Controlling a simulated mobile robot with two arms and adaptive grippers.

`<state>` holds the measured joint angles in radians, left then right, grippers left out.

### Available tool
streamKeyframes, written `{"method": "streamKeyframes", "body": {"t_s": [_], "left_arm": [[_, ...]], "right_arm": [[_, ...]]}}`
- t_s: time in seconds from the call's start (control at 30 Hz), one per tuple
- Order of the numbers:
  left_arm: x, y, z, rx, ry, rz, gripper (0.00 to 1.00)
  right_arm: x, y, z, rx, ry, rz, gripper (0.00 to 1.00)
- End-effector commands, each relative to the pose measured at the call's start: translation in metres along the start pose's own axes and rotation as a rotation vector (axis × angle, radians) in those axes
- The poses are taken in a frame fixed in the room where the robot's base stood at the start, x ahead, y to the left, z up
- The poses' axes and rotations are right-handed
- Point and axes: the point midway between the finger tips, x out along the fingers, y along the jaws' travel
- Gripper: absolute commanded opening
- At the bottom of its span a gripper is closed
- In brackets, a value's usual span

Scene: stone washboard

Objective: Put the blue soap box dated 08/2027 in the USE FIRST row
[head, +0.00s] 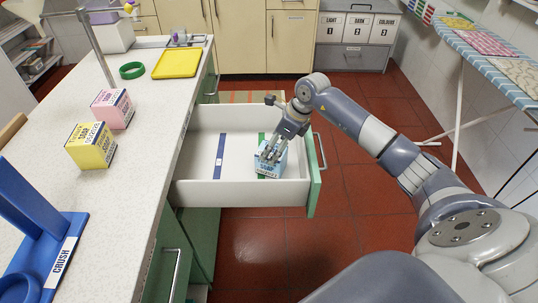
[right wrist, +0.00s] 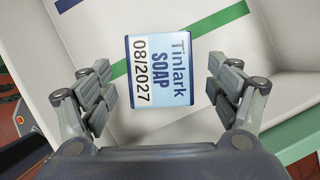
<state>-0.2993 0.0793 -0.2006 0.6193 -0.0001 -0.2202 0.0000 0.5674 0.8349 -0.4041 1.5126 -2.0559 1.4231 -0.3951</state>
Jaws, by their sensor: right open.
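The blue soap box (head: 268,170) is in the open drawer (head: 196,192), at its right part by the green strip (head: 261,139). In the right wrist view the box (right wrist: 160,72) shows "Tinlark SOAP 08/2027". My right gripper (head: 267,154) is open just above the box; in the wrist view its fingers stand apart on either side of it, with gaps. A blue strip (head: 219,154) crosses the drawer floor further left. No USE FIRST wording is readable on either strip. My left gripper is not in view.
A yellow soap box (head: 91,146) and a pink soap box (head: 113,108) stand on the counter (head: 125,185), left of the drawer. A yellow tray (head: 177,63) and green ring (head: 132,70) lie behind. The drawer's green front (head: 315,178) is close right of the gripper.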

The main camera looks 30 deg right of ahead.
Motion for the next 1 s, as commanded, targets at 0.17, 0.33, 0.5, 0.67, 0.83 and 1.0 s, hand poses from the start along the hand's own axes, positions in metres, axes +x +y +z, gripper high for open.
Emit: {"method": "streamKeyframes", "body": {"t_s": [0.17, 0.33, 0.5, 0.67, 0.83, 1.0], "left_arm": [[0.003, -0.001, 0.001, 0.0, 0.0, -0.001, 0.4], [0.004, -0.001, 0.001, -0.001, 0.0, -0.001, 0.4], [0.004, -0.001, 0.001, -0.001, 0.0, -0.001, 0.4], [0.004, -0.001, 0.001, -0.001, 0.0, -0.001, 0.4], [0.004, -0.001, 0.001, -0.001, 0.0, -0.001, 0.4], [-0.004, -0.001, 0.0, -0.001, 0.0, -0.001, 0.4]], "right_arm": [[-0.032, -0.001, 0.0, -0.001, 0.0, -0.003, 0.82], [-0.046, 0.0, 0.0, 0.0, 0.0, -0.001, 0.82], [-0.049, 0.0, 0.0, 0.001, 0.0, 0.001, 0.82], [-0.049, 0.0, 0.0, 0.001, 0.0, 0.001, 0.82], [-0.048, 0.0, 0.0, 0.0, 0.0, 0.001, 0.82], [-0.056, 0.0, 0.003, 0.0, 0.0, 0.0, 0.82]]}}
